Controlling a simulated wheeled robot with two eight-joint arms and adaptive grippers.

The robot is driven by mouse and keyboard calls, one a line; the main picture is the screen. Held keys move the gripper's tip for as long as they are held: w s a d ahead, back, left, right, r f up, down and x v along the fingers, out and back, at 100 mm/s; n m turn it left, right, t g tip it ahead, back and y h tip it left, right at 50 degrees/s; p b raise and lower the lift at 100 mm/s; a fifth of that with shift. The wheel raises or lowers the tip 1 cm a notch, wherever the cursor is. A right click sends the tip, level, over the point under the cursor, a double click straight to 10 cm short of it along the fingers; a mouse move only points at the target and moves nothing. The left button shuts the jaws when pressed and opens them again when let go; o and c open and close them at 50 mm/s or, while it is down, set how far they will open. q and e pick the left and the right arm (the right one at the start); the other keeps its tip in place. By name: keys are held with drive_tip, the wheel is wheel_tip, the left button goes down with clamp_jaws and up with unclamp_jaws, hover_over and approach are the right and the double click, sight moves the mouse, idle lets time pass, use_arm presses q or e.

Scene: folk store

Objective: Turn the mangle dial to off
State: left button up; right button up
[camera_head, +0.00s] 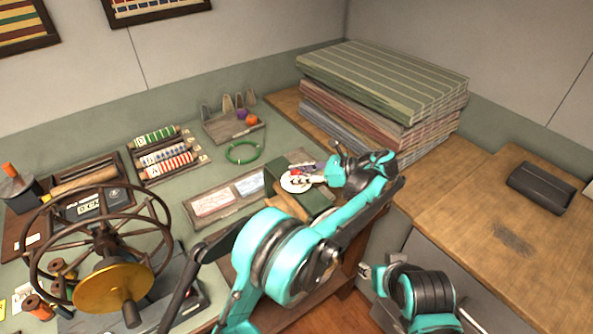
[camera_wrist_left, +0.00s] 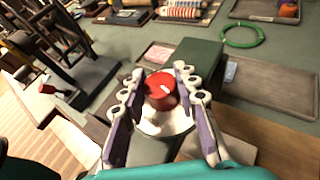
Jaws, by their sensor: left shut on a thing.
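The mangle dial is a red knob (camera_wrist_left: 161,91) with a white pointer mark, in the middle of the left wrist view. It sits on a round white plate (camera_wrist_left: 168,122) with dark marks, which in the head view (camera_head: 293,185) is on a green box (camera_head: 318,199). The pointer slants, and I cannot read the setting. My left gripper (camera_wrist_left: 160,84) has a finger on each side of the knob and is shut on it. In the head view the left gripper (camera_head: 310,176) largely hides the knob. My right gripper (camera_head: 366,272) is low at the right, away from the box; its fingers are unclear.
A large spoked wheel (camera_head: 150,216) with a brass hub stands at the left. A green ring (camera_head: 243,152), a tray with cloth rolls (camera_head: 160,157) and flat sample cards (camera_head: 212,202) lie behind. Folded fabric (camera_head: 385,80) is stacked at the back right. The wooden top at right (camera_head: 460,215) is mostly clear.

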sight(296, 173)
use_arm(q)
drive_tip(key=shift+n+g+p, duration=0.3)
drive_tip(key=shift+n+g, duration=0.3)
drive_tip(key=shift+g, duration=0.2)
drive_tip(key=shift+f+g, duration=0.1)
drive_tip(key=shift+g, duration=0.2)
drive_tip(key=o, duration=1.2)
drive_tip(key=shift+c, duration=0.2)
wheel_tip(296, 173, up, 10)
drive_tip(key=shift+r, duration=0.1)
